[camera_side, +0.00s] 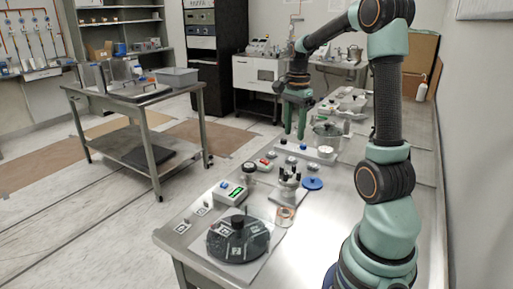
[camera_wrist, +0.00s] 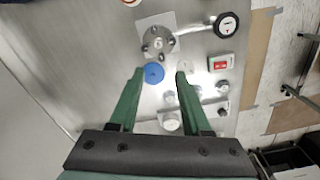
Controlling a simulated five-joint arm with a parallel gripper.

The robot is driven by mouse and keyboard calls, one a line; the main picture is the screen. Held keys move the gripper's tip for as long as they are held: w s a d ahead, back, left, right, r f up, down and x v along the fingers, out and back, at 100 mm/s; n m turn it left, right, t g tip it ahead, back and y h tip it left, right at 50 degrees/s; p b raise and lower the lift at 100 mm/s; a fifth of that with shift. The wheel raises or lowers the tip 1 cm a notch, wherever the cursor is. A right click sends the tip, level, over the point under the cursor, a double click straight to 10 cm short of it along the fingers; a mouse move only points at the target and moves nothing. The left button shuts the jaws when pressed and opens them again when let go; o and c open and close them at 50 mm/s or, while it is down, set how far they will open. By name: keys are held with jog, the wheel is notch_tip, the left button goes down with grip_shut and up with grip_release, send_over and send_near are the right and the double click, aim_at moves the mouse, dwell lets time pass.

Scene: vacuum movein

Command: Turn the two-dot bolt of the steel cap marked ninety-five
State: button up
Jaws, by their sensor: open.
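A steel fitting with several upright bolts (camera_side: 288,182) stands on a pale square plate on the bench. It also shows in the wrist view (camera_wrist: 157,43), at the top centre. It may be the steel cap, but no number or bolt dots can be read in either view. My gripper (camera_side: 295,135) is open and empty, its fingers pointing down above the bench, behind the fitting in the side view. In the wrist view, my gripper (camera_wrist: 159,72) has its fingertips apart, on either side of a blue disc (camera_wrist: 154,73), below the fitting in the picture.
A dark round unit with white tags (camera_side: 238,240) stands at the bench's front. A small box with a green display (camera_side: 229,192) is left of the fitting. In the wrist view, a round gauge (camera_wrist: 226,25) and red-switch box (camera_wrist: 221,62) lie right.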

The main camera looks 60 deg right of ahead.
aim_at(294, 165)
jog(key=f+m, duration=0.1)
jog(key=f, duration=0.3)
jog(key=d+f+m, duration=0.1)
jog(key=f+m, duration=0.1)
jog(key=f, duration=0.2)
jog(key=f+m, duration=0.2)
jog(key=f, duration=0.2)
jog(key=shift+d+f, duration=0.1)
jog(key=shift+d, duration=0.3)
grip_shut()
